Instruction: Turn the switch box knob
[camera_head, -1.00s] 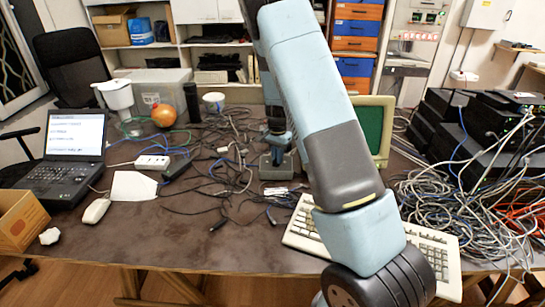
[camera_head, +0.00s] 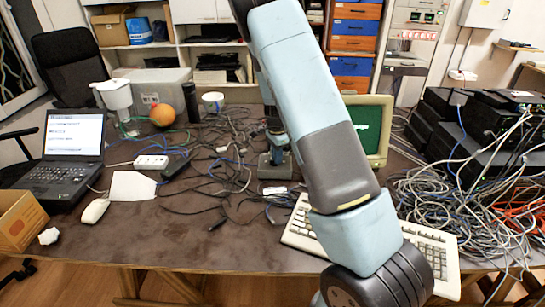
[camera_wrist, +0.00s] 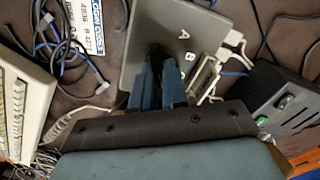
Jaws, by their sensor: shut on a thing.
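The grey switch box (camera_head: 272,168) stands on the table, left of the green-screened monitor. In the wrist view its grey top (camera_wrist: 148,32) shows, with the letters A and B on it. My gripper (camera_head: 277,141) comes down on the box from above. In the wrist view the two blue fingers (camera_wrist: 160,75) are close together around a dark knob (camera_wrist: 157,55) on the box top. The knob is mostly hidden between the fingertips, and its exact angle cannot be made out.
Tangled cables (camera_head: 225,150) lie left of the box. A keyboard (camera_head: 300,225) lies in front, under my arm. A monitor (camera_head: 383,130) stands to the right. Piled cables and black boxes (camera_head: 470,125) fill the right side. The table's front left is clearer.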

